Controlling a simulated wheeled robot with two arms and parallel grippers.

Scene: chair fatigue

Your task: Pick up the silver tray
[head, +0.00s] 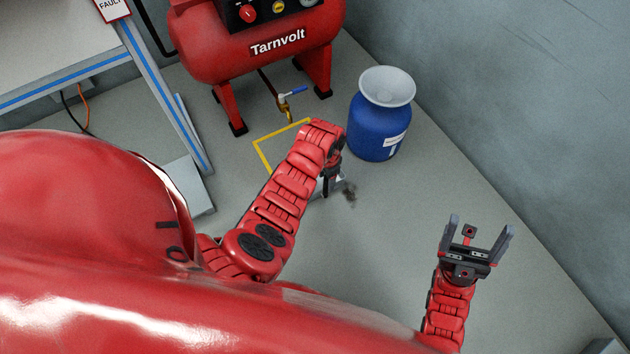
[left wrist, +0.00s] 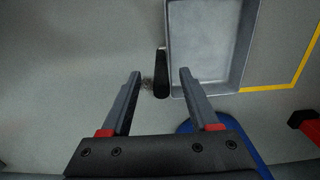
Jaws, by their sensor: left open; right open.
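The silver tray (left wrist: 205,42) lies on the floor in the upper right of the left wrist view, a shallow grey pan with raised walls. A black handle-like bar (left wrist: 161,75) is at its left side. In the head view my left arm hides most of the tray. My left gripper (head: 333,188) is open and points down near the tray. In the left wrist view the bar appears between its fingertips; I cannot tell the height gap, and nothing is gripped. My right gripper (head: 482,223) is open and empty at the right, away from the tray.
A blue drum (head: 378,128) with a pale funnel-like top stands just beyond my left gripper. A red compressor (head: 255,45) with a drain valve (head: 287,103) is behind. Yellow floor tape (head: 262,155) and a dark spot (head: 349,194) lie nearby. The right floor is clear up to the wall.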

